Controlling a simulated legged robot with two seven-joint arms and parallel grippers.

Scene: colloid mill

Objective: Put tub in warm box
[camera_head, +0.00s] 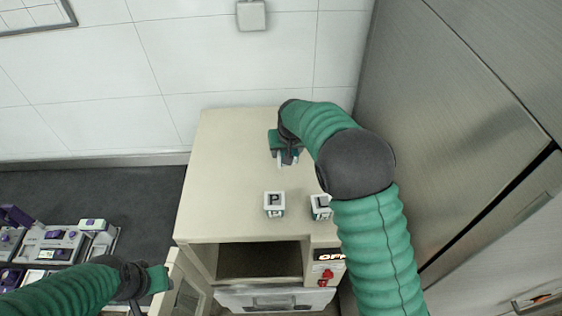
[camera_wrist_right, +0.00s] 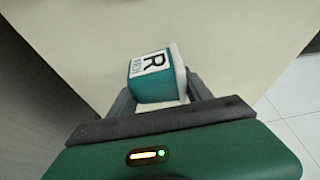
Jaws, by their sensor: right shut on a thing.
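The warm box (camera_head: 225,170) is a cream cabinet with a flat top, a dark open compartment (camera_head: 258,262) in front, and an open door (camera_head: 184,290) at its left. My right gripper (camera_head: 287,161) is at the back part of the top. It is shut on a green and white tub (camera_wrist_right: 153,82) marked "R", seen in the right wrist view; I cannot tell if the tub touches the top. Tubs marked "P" (camera_head: 274,204) and "L" (camera_head: 320,207) stand near the front edge. My left gripper (camera_head: 158,279) is beside the open door; its fingers are unclear.
An "OFF" display (camera_head: 331,255) and a red switch (camera_head: 326,277) are right of the compartment. A pale panel with a handle (camera_head: 275,300) is below it. Tall metal cabinets (camera_head: 455,110) stand close on the right. Purple and grey equipment (camera_head: 50,245) is at the left.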

